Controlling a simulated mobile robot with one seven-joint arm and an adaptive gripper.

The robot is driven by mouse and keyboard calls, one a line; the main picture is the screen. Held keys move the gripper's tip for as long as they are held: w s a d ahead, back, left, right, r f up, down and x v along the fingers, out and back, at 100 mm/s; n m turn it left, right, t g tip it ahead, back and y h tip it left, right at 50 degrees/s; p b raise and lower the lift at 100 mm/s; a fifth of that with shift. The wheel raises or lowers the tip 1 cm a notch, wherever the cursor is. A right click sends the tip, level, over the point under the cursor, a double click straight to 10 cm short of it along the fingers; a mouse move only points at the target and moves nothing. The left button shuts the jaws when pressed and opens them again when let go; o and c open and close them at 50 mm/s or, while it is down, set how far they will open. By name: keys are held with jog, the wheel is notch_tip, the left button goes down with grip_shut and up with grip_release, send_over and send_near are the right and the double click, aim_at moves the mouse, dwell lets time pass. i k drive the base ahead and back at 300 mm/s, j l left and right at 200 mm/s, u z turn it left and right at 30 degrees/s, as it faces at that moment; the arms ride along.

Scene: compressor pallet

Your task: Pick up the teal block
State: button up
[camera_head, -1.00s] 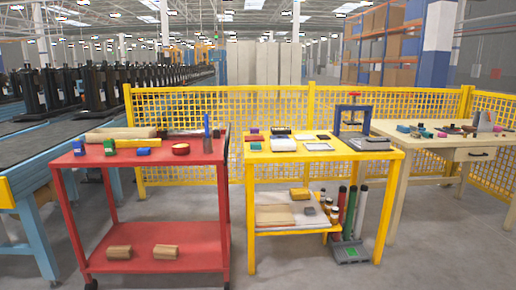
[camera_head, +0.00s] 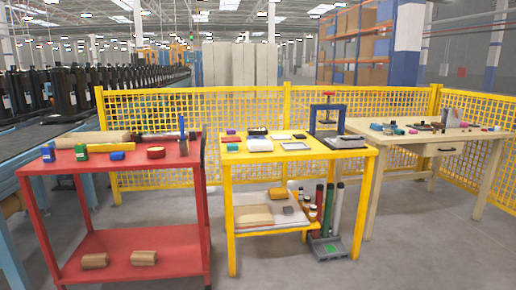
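A small teal block (camera_head: 376,126) seems to lie at the left end of a row of small items on the beige table (camera_head: 465,137) at the right. It is small and far off, so its exact shape is hard to tell. Another small teal-looking item (camera_head: 399,131) lies a little to its right among pink and dark pieces. My gripper is not in view.
A red cart (camera_head: 130,240) stands at left and a yellow table (camera_head: 300,154) in the middle, both bearing small items. Yellow mesh fence (camera_head: 250,105) runs behind. Grey floor (camera_head: 420,250) is clear at front right.

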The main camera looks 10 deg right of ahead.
aim_at(231, 147)
jog(key=i+l, duration=1.15)
jog(key=i, duration=0.15)
jog(key=i+l, duration=0.2)
jog(key=i, duration=0.25)
jog(key=i+l, duration=0.2)
jog(key=i, duration=0.25)
jog(key=i+l, duration=0.2)
jog(key=i, duration=0.25)
jog(key=u, duration=0.05)
